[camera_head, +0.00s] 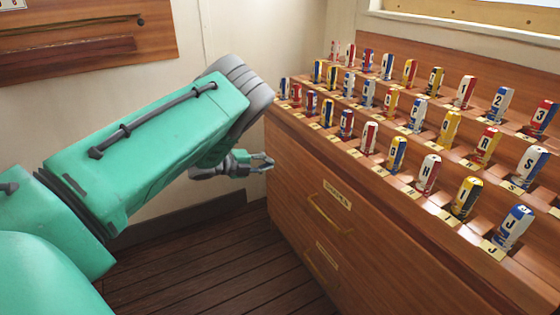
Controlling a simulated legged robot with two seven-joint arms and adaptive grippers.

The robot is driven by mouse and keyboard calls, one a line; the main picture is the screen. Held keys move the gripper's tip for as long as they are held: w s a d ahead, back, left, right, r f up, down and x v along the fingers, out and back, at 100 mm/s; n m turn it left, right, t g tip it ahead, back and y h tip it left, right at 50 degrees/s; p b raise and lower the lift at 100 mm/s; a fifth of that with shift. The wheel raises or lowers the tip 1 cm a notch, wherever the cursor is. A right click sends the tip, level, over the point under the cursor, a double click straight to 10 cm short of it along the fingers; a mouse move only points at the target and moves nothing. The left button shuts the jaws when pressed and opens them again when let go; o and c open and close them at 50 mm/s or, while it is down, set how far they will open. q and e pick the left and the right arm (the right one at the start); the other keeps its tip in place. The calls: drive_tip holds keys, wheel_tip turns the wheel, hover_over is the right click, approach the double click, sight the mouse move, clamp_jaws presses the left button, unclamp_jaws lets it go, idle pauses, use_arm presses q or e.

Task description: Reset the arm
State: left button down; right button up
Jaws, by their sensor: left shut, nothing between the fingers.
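My left arm comes in from the left, with teal links and a grey ribbed joint. My right gripper is not in view.
Rolled signal flags with letters and numbers, such as the J flag (513,228), stand in stepped rows on the cabinet. Drawers with a brass handle (328,214) face the dark plank floor (200,270). A wooden board (85,42) hangs on the wall.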

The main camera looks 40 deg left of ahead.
use_arm(q)
drive_tip(key=shift+s+a, duration=0.25)
drive_tip(key=shift+s, duration=0.05)
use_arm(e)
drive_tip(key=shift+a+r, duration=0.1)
use_arm(q)
drive_tip(key=s+d+f+n+g+y+p, duration=0.1)
drive_tip(key=s+d+f+n+g+y, duration=0.2)
drive_tip(key=s+d+f+n, duration=0.4)
drive_tip(key=s+d+f+n+g+y+p, duration=0.25)
drive_tip(key=s+d+f+n, duration=0.2)
drive_tip(key=s+n, duration=0.4)
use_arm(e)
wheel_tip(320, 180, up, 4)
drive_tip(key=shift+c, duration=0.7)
use_arm(q)
drive_tip(key=s+d+n+g, duration=0.3)
drive_tip(key=s+d, duration=0.2)
drive_tip(key=s, duration=0.7)
drive_tip(key=s+d+n+g, duration=0.3)
drive_tip(key=s+d, duration=0.3)
drive_tip(key=s, duration=0.6)
drive_tip(key=shift+d+g, duration=0.15)
drive_tip(key=shift+g, duration=0.4)
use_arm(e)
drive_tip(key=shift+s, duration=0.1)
